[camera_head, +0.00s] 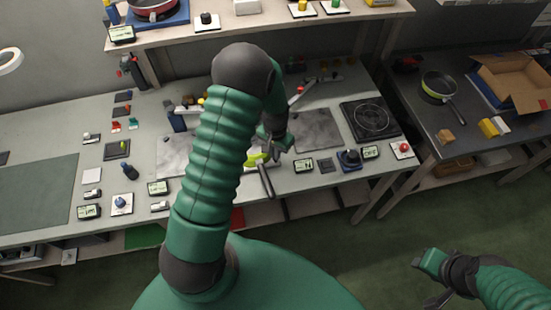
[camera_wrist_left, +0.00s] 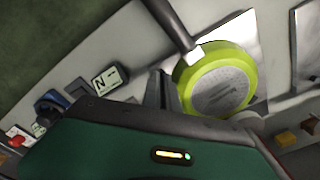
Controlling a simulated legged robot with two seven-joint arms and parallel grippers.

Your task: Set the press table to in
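Grey metal plates (camera_head: 318,130) lie behind. My left gripper (camera_head: 276,143) is over the bench, left of these controls, close to a lime-green pan (camera_wrist_left: 215,80). Its fingers are dark and partly hidden, so their opening is unclear. My right gripper (camera_head: 438,275) hangs low over the floor, away from the bench.
The pan's handle (camera_head: 267,182) sticks out over the bench front. A black hotplate (camera_head: 370,119) and a red button (camera_head: 403,149) are at right. A side table (camera_head: 470,165) holds another pan (camera_head: 438,87) and an open cardboard box (camera_head: 515,80). A shelf (camera_head: 270,22) overhangs the bench.

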